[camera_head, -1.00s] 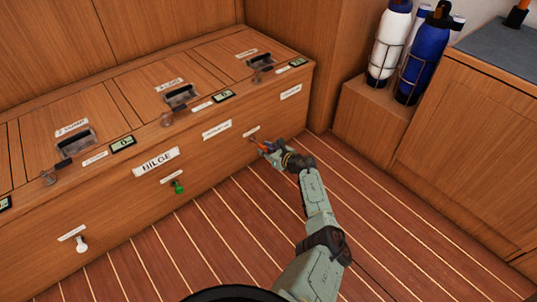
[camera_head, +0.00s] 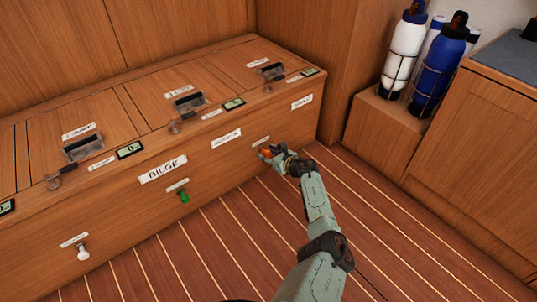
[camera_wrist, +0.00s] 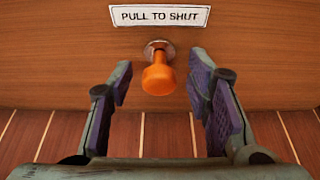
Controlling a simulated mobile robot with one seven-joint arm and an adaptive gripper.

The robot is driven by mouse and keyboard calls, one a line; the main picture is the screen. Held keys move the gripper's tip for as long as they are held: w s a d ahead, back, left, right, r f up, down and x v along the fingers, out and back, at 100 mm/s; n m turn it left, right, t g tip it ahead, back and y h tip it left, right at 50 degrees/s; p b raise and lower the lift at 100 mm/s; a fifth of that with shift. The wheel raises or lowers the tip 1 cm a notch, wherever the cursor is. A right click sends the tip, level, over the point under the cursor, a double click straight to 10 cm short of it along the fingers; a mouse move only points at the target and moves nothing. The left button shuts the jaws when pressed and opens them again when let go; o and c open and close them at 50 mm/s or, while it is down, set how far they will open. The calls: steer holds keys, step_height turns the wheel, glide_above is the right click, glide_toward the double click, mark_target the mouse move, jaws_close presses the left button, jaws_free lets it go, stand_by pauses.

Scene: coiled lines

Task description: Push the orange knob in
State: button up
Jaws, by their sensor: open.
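The orange knob (camera_wrist: 159,76) sticks out from the wooden locker front on a round metal collar, below a white "PULL TO SHUT" label (camera_wrist: 160,16). A shaft shows between the collar and the knob's head in the wrist view. My gripper (camera_wrist: 160,88) is open, with its two purple-padded fingers either side of the knob and a gap on each side.
The same locker front carries a green knob (camera_head: 184,196) and a white knob (camera_head: 82,252), left of my arm. Blue and white cylinders (camera_head: 440,66) stand on a wooden box at the right. The striped floor (camera_head: 200,262) is clear.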

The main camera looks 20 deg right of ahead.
step_height(320, 180, up, 10)
stand_by(0.6)
stand_by(0.4)
